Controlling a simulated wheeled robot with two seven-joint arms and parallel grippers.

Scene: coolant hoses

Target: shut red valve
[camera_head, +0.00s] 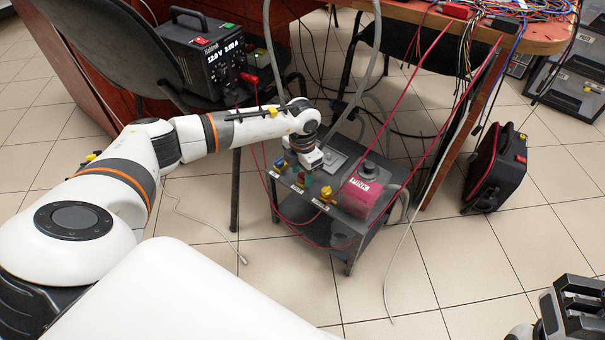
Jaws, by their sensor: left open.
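A small dark cart (347,245) stands on the floor with a row of valves along its front edge. My right gripper (574,304) is at the lower right, far from the cart.
A red labelled pump box (361,192) sits on the cart's right side, with hoses and red cables around it. A black power supply (208,50) stands behind my left arm. A cable-covered table (520,35) and a black case (497,168) are right. Front floor is mostly clear.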

